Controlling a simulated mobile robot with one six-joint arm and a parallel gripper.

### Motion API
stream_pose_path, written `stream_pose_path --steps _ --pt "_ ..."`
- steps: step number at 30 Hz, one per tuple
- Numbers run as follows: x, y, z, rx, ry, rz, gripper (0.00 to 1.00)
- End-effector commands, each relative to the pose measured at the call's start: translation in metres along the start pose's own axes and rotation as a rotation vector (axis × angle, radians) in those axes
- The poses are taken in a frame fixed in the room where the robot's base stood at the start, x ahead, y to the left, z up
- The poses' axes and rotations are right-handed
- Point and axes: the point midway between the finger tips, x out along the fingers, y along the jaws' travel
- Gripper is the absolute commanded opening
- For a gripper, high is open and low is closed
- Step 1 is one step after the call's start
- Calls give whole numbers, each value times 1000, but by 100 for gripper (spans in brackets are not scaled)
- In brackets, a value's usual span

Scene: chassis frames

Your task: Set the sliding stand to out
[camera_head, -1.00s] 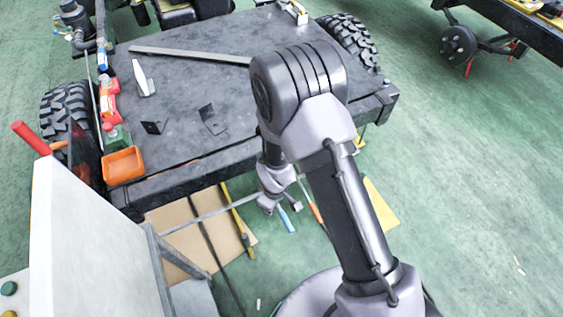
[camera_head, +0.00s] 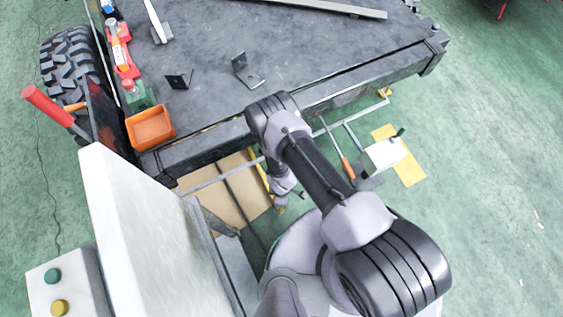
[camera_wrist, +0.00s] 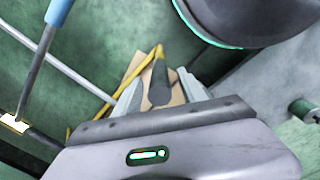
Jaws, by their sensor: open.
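I cannot tell for certain which part is the sliding stand. Thin grey rails (camera_head: 345,118) stick out low from the chassis frame's front edge, with a white block (camera_head: 385,154) bearing a dark knob near their right end. My gripper (camera_head: 283,197) hangs below the chassis's front edge, left of that block, above a cardboard sheet (camera_head: 228,190). In the wrist view my gripper (camera_wrist: 160,93) is open, its two grey fingers apart. A dark rounded bar end (camera_wrist: 160,84) shows between them; whether it touches either finger cannot be told.
A tall white panel (camera_head: 135,220) stands close on the left, with a red-handled lever (camera_head: 50,105) behind it. An orange tray (camera_head: 150,127) sits on the chassis corner. An orange-handled tool (camera_head: 347,167) lies near the rails.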

Motion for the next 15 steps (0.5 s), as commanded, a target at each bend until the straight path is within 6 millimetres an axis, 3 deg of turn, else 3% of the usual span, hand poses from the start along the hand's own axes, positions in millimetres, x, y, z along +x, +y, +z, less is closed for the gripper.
stream_pose_path --steps 4,13,15 --pt "17 0 0 1 -1 -1 49" --pt "19 0 0 1 0 0 49" --pt "19 0 0 1 0 0 39"
